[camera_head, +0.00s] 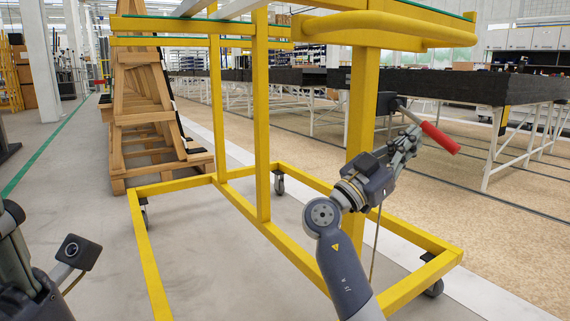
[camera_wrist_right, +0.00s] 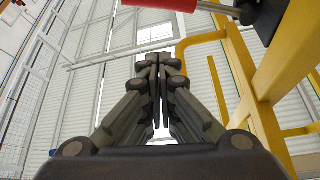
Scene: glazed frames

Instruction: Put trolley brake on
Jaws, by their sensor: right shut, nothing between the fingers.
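The yellow trolley (camera_head: 263,120) stands in front of me in the head view. Its brake lever has a red handle (camera_head: 440,138) on a black bracket (camera_head: 387,103) at the right upright, pointing right and slightly down. My right gripper (camera_head: 411,138) is shut and empty, just left of the red handle and below the lever's metal rod. In the right wrist view the closed fingers (camera_wrist_right: 147,62) point up the picture, and the red handle (camera_wrist_right: 160,4) crosses the top edge beyond them. Whether they touch is unclear. Part of my left arm's end (camera_head: 22,262) shows at the lower left; its fingers are not clear.
The trolley's low base frame (camera_head: 150,250) and castors (camera_head: 279,184) spread across the floor. A wooden rack (camera_head: 145,120) stands behind at the left. Long black-topped tables (camera_head: 440,85) run behind at the right. Grey floor is clear at the left.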

